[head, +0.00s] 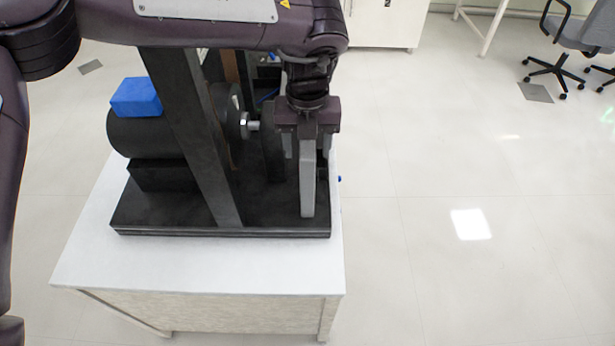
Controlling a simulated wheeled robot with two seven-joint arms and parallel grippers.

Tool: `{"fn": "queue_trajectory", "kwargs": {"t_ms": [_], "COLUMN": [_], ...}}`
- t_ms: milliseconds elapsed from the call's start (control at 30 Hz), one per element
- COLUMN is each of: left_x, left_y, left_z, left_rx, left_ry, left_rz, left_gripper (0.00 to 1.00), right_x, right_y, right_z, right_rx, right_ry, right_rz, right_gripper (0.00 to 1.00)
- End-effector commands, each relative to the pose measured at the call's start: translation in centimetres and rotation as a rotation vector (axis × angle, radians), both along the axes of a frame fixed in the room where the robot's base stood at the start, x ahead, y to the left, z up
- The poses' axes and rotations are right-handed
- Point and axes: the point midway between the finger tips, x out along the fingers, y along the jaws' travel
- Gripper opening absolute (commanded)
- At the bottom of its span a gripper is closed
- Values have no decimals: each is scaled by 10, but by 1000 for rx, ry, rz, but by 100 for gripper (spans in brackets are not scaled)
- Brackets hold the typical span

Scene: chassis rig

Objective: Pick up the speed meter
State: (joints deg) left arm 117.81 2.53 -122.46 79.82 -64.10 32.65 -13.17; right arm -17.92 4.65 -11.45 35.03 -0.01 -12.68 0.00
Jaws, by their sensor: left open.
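My left gripper (308,185) points down over the right end of the black rig (170,213). Its grey fingers are open; one hangs in front, the rest is partly hidden behind it. I cannot clearly identify the speed meter. A small dark part with a blue tip (339,179) shows just right of the fingers at the rig's right edge, mostly hidden by the gripper; I cannot tell if it is the meter. Nothing is clearly held in the fingers. My right gripper is not in view.
The rig stands on a white table (85,262). It carries a black cylinder (140,138) with a blue block (137,97) on top, a dark upright post (190,135) and discs on a shaft. Open floor lies to the right; an office chair (575,40) stands far off.

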Motion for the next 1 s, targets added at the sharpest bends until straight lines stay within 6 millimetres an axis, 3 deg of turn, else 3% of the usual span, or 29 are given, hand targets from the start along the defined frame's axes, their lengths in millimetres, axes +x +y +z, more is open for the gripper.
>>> {"fn": "queue_trajectory", "kwargs": {"t_ms": [33, 200, 467, 900, 1000], "left_x": [-1, -1, -1, -1, -1], "left_y": [0, 0, 0, 0, 0], "left_z": [-6, -29, -33, -33, -33], "left_rx": [3, 2, 1, 1, 1], "left_ry": [4, 2, 0, 0, 0], "left_rz": [-2, -1, 0, 0, 0], "left_gripper": [55, 55, 55, 0, 0], "right_x": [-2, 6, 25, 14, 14], "right_y": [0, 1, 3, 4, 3], "right_z": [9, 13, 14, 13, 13], "right_rx": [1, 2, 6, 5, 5], "right_ry": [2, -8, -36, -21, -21], "right_rz": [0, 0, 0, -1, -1], "right_gripper": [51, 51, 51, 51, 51]}}
